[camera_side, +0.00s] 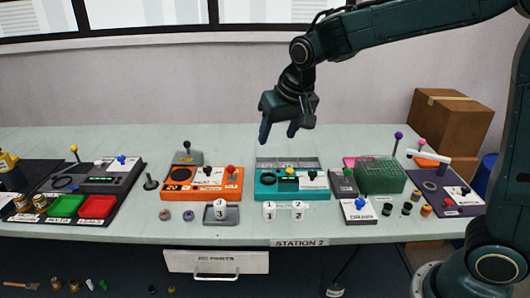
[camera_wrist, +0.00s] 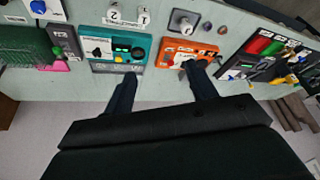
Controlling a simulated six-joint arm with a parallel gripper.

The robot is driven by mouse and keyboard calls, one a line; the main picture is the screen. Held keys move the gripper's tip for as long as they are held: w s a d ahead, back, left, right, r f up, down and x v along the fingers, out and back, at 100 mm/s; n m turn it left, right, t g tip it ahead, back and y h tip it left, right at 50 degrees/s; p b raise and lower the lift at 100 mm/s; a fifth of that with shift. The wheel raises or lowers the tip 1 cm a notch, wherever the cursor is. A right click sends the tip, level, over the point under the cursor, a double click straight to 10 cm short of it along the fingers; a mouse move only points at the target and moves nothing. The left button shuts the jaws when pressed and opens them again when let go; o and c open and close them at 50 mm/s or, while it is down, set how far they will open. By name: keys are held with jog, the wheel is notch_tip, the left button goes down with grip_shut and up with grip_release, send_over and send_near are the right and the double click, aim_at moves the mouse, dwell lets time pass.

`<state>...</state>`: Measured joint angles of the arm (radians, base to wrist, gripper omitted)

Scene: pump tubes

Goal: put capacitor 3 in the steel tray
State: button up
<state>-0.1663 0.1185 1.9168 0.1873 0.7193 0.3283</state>
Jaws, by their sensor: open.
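Capacitor 3 (camera_side: 220,209), a white block marked "3", stands upright in the grey steel tray (camera_side: 235,216) on the bench in front of the orange unit. The tray also shows in the wrist view (camera_wrist: 174,22), with capacitor 3 (camera_wrist: 185,22) as a pale shape inside it. Capacitor 1 (camera_side: 269,211) and capacitor 2 (camera_side: 298,210) stand to the right, in front of the teal unit. My gripper (camera_side: 278,132) is open and empty, high above the back of the bench, apart from the capacitors. Its two spread fingers show in the wrist view (camera_wrist: 159,70).
The orange unit (camera_side: 177,192) and teal unit (camera_side: 264,188) stand behind the capacitors. A green box (camera_side: 381,175) and several small jars are at right; red and green bins (camera_side: 97,207) are at left.

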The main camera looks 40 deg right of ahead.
jog(key=s+d+r+n, duration=0.1)
jog(key=s, duration=1.2)
jog(key=s+d+r+n+t, duration=0.1)
jog(key=s+d+n, duration=0.1)
jog(key=s, duration=1.1)
jog(key=shift+d+n+y, duration=0.2)
jog(key=shift+n+y, duration=0.1)
jog(key=shift+y, duration=0.1)
